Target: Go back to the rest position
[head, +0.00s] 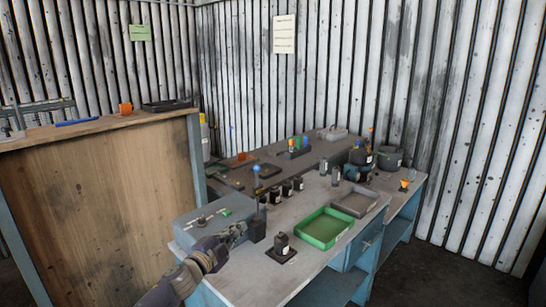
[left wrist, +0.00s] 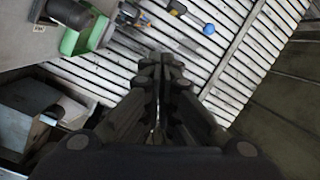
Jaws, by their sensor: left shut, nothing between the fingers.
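My left gripper (head: 238,230) reaches in from the bottom left of the head view, in front of the grey control box (head: 205,220) on the workbench. In the left wrist view its two dark fingers (left wrist: 162,62) are together, with nothing seen between them. I cannot tell from the head view whether the fingers touch the box. My right gripper is not in view.
The bench holds a green tray (head: 325,228), a grey tray (head: 355,202), a small black part on a plate (head: 281,249) and a blue ball-topped item (head: 257,170). A wooden counter (head: 95,210) stands left. Dark floor (head: 450,275) is clear at right.

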